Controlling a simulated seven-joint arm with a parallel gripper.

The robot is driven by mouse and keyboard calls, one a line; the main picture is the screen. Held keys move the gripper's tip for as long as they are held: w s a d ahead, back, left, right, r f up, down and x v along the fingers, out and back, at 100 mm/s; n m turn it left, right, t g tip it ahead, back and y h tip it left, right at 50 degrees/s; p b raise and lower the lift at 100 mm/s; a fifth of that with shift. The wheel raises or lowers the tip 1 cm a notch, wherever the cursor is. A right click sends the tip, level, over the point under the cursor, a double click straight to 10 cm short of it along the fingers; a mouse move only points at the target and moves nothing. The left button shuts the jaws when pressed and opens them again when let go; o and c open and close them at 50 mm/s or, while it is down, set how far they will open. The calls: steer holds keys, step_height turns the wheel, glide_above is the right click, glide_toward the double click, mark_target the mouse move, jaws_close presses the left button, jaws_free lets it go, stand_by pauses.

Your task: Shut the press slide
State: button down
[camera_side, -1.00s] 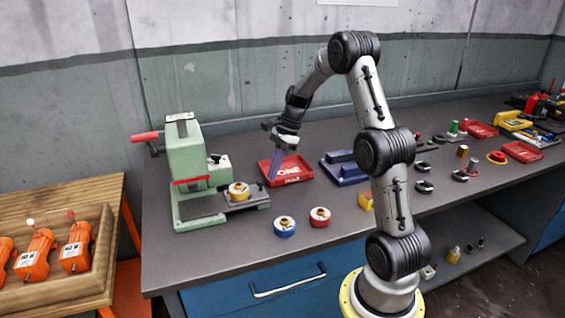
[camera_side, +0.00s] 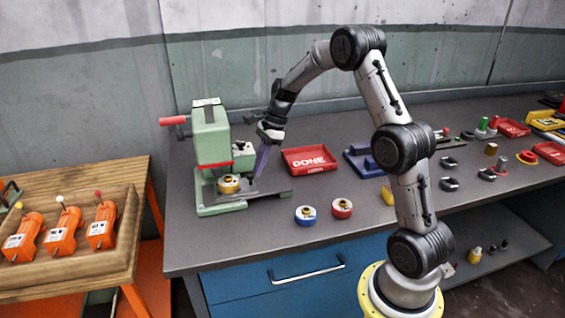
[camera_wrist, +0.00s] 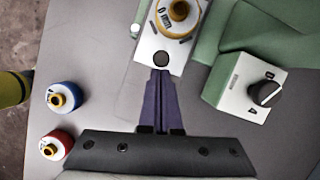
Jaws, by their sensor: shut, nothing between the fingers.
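The green press (camera_side: 210,140) stands at the left of the bench. Its slide carries a gold-topped ring part (camera_side: 229,184), which sits under or close to the press head in the side view. In the wrist view the pale slide plate (camera_wrist: 146,47) bears the ring part (camera_wrist: 180,12) and has a dark round knob at its near end. My gripper (camera_side: 258,174) is shut and empty, its purple fingers pointing down at the slide's outer end. In the wrist view the fingertips (camera_wrist: 160,74) are right at the plate edge by the knob; I cannot tell whether they touch.
A dark rail (camera_side: 270,193) extends right from the press. A blue ring part (camera_side: 305,215) and a red one (camera_side: 342,208) stand on the bench in front. A red DONE tray (camera_side: 309,160) lies behind them. A knobbed control box (camera_wrist: 248,90) is beside the slide.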

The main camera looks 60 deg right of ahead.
mark_target(249, 173)
steer(key=shift+w+a, duration=1.05)
steer(key=shift+a, duration=0.05)
